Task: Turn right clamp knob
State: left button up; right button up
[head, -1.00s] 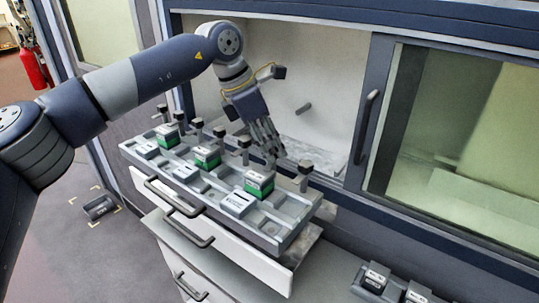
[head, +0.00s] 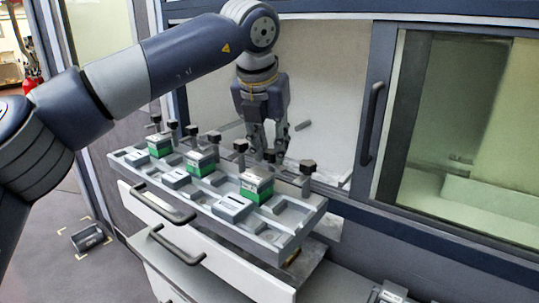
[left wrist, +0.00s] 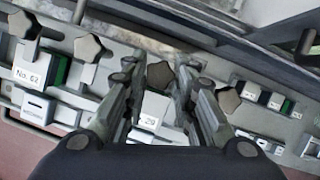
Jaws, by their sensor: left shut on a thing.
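A row of dark star-shaped clamp knobs on posts runs along the back edge of a grey fixture tray (head: 285,240). My left gripper (head: 268,155) points down at the back edge, near the right end of the row. In the left wrist view its two fingers (left wrist: 158,88) stand on either side of one knob (left wrist: 160,75), shut on it. Another knob (head: 308,166) stands free to the right in the head view, and a knob (head: 240,146) stands to the left. The gripped knob is mostly hidden by the fingers in the head view. My right gripper is out of view.
Green-and-grey blocks (head: 257,184) and pale labelled blocks (head: 232,206) sit in the tray, close to the knobs. The cabinet frame with a dark handle (head: 370,120) rises behind and to the right. A dark block (head: 88,238) lies on the floor at left.

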pick_arm(q)
jog(key=shift+d+n+y+b, duration=0.15)
jog(key=shift+n+y+b, duration=0.5)
jog(key=shift+n, duration=1.25)
jog(key=o, duration=1.1)
jog(key=shift+c, duration=0.2)
jog(key=v, duration=1.2)
jog(key=shift+d, duration=0.1)
